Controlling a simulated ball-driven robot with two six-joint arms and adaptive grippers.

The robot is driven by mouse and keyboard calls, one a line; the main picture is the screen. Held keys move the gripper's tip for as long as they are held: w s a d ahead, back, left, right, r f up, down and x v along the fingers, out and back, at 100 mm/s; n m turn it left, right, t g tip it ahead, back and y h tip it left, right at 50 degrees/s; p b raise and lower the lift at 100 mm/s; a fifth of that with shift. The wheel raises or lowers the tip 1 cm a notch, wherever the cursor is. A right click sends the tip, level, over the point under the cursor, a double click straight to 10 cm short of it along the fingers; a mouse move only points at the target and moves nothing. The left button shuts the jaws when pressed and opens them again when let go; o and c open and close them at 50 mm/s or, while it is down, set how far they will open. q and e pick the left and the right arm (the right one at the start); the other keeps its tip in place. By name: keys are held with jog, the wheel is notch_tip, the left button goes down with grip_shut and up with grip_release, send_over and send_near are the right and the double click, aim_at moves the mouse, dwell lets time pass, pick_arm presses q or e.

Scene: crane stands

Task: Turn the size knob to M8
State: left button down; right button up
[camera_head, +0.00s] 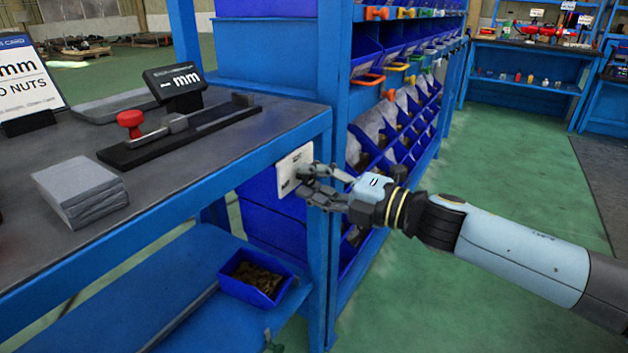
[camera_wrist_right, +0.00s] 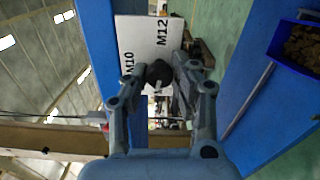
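The size knob (camera_wrist_right: 158,72) is a small dark round knob on a white plate (camera_wrist_right: 137,40), with M10 and M12 printed beside it in the right wrist view. No M8 label is visible. The plate (camera_head: 291,166) is on the end of the blue bench in the head view, where fingers hide the knob. My right gripper (camera_head: 308,183) is at the plate. In the right wrist view its fingers (camera_wrist_right: 158,66) are spread on either side of the knob; contact is unclear. Which mark the knob points to cannot be read. My left gripper is not in view.
The bench top (camera_head: 60,240) holds a slide fixture with a red knob (camera_head: 130,120), a "mm" display (camera_head: 174,82) and grey sheets (camera_head: 82,190). A blue bin (camera_head: 252,282) is on the lower shelf. A bin rack (camera_head: 390,130) stands close behind my gripper. Green floor (camera_head: 500,170) is open at right.

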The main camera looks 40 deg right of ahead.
jog(key=o, duration=0.4)
jog(key=shift+f, duration=0.1)
jog(key=shift+o, duration=0.2)
jog(key=shift+s, duration=0.15)
jog(key=v, duration=1.1)
jog(key=shift+s+d, duration=0.15)
jog(key=shift+s, duration=0.25)
